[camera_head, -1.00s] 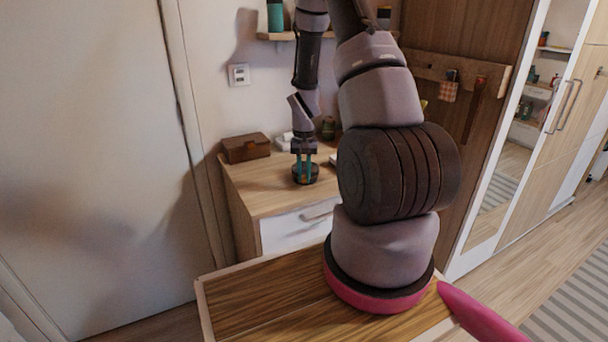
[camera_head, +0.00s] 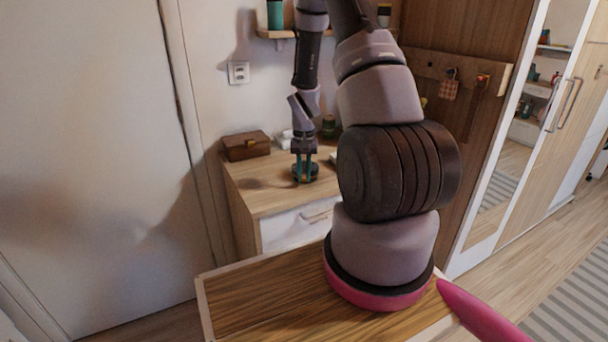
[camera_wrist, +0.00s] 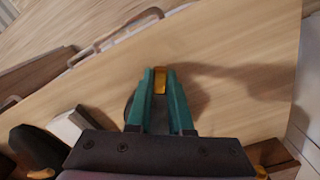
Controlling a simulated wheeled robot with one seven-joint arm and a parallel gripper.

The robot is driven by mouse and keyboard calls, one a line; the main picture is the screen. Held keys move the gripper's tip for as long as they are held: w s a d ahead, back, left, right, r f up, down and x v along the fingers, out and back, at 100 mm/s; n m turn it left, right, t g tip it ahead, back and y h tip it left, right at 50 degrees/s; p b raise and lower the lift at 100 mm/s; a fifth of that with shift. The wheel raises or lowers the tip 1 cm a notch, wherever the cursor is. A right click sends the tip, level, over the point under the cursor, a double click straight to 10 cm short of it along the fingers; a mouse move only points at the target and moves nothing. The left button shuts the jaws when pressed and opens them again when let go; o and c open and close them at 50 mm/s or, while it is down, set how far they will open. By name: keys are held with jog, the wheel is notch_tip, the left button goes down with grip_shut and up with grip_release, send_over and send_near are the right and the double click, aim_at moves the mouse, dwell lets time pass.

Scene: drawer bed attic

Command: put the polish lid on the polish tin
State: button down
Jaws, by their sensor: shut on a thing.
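My gripper (camera_head: 304,178) points down over the wooden top of the small dresser. Its two teal fingers reach a dark, round, low thing (camera_head: 313,174), which appears to be the polish tin with its lid; I cannot tell the two apart at this size. In the wrist view the fingers (camera_wrist: 160,72) are shut on a narrow gold-coloured piece (camera_wrist: 160,86), apparently part of the polish lid. A dark rounded edge (camera_wrist: 129,106) shows behind the left finger. The fingers hide most of what lies beneath them, so I cannot tell whether the lid is seated.
The dresser (camera_head: 260,203) has a brown box (camera_head: 246,146) at its back left. A dark green jar (camera_head: 328,126) and a pale thing (camera_head: 284,139) stand behind my gripper. The front left of the dresser top is clear. A wall shelf (camera_head: 275,34) hangs above.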

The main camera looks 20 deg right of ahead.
jog(key=c, duration=0.7)
grip_release()
jog(key=shift+c, duration=0.2)
jog(key=shift+r, duration=0.1)
jog(key=s+a+r+t, duration=0.1)
jog(key=s+a+r, duration=0.1)
jog(key=r, duration=0.8)
jog(key=s+a+r+t, duration=0.1)
jog(key=s+a+r, duration=0.1)
jog(key=r, duration=0.7)
jog(key=s+a+r+t, duration=0.1)
jog(key=s+a+r, duration=0.1)
jog(key=r, duration=0.8)
jog(key=s+a+r+n+t+y, duration=0.1)
jog(key=s+a+r+t, duration=0.3)
jog(key=s+r, duration=0.8)
jog(key=s+a+y, duration=0.1)
jog(key=s+a, duration=0.1)
jog(key=s, duration=0.1)
jog(key=shift+a+n, duration=0.15)
jog(key=shift+n, duration=0.15)
